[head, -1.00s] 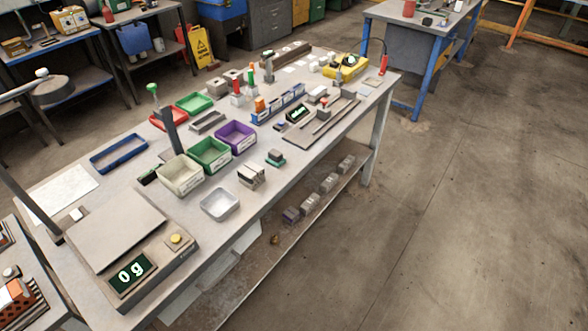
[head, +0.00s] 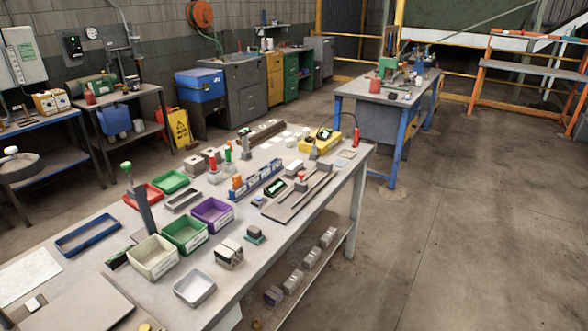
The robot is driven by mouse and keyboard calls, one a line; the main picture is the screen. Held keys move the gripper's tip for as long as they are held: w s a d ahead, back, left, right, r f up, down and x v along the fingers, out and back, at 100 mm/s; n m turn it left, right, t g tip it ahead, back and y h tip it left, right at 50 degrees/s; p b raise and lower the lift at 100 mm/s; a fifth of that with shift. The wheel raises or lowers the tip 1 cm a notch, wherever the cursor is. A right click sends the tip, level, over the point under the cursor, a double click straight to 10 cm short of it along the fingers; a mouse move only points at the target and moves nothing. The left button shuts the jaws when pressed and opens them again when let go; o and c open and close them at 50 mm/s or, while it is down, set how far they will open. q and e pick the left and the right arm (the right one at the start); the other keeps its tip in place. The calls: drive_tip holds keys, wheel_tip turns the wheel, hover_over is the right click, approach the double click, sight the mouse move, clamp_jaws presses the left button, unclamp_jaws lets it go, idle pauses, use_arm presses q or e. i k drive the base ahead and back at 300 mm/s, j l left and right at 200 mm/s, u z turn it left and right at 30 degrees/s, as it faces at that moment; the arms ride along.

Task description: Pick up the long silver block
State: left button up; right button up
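Neither of my grippers shows in the head view. I cannot tell for sure which thing is the long silver block. A silver-grey block group (head: 229,253) sits near the front edge of the workbench, right of the white bin. A long narrow grey piece (head: 184,200) lies behind the green bin; whether it is solid or hollow is too small to tell. A long dark bar (head: 266,132) lies at the bench's far end. Several grey blocks (head: 311,257) rest on the lower shelf.
The workbench (head: 325,213) is crowded. White (head: 152,258), green (head: 185,235) and purple (head: 212,215) bins stand mid-bench, with a metal tray (head: 194,288) in front. A yellow case (head: 320,140) stands at the far end. Open concrete floor (head: 470,230) lies to the right.

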sight(296, 167)
drive_tip(key=i+l, duration=0.2)
drive_tip(key=l, duration=0.15)
drive_tip(key=i+l, duration=0.15)
drive_tip(key=l, duration=0.25)
drive_tip(key=i+l, duration=0.2)
drive_tip(key=l, duration=0.15)
drive_tip(key=i+l, duration=0.2)
drive_tip(key=l, duration=0.15)
